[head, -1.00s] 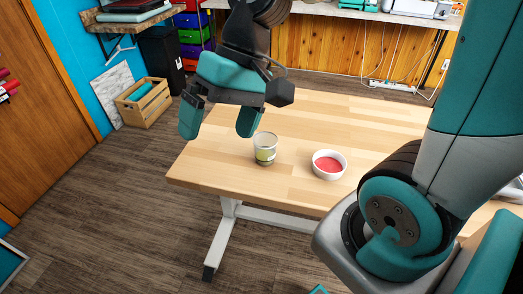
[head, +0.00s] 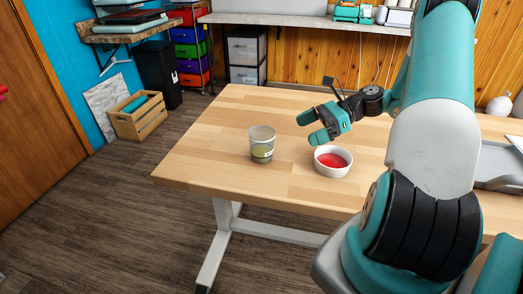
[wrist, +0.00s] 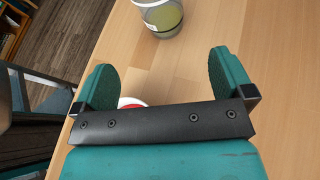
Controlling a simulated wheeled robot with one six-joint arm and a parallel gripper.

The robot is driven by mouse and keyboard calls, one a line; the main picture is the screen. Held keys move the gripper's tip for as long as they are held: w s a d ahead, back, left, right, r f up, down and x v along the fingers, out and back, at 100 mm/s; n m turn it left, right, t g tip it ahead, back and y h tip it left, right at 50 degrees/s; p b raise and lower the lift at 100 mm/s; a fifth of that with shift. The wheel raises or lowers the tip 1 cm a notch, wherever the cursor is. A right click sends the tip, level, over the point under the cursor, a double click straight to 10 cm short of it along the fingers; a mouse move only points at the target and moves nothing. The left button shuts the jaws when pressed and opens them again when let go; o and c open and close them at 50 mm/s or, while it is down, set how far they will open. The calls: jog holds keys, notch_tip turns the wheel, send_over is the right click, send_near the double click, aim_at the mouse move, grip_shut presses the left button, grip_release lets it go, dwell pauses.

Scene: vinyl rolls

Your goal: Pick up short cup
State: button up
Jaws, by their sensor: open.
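A clear cup (head: 262,146) with a green lower part stands upright on the wooden table (head: 225,115). A low white bowl-like cup (head: 333,170) with a red inside stands to its right. I cannot tell which of the two is the short cup. My gripper (head: 308,128) is open and empty, pointing left toward the clear cup, just behind the white cup. In the wrist view the clear cup (wrist: 160,18) is beyond the fingertips, apart from them, its upper part cut off. The white cup (wrist: 132,102) is mostly hidden behind the gripper's palm.
The table's front left part is clear. A grey tray-like thing (head: 500,167) lies at the right side of the table. A wooden crate (head: 140,117) and a black bin (head: 159,67) stand on the floor at the back left.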

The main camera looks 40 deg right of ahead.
aim_at(267, 147)
jog(key=b+x, duration=0.1)
jog(key=x, duration=1.2)
jog(key=shift+d, duration=0.1)
jog(key=c, duration=1)
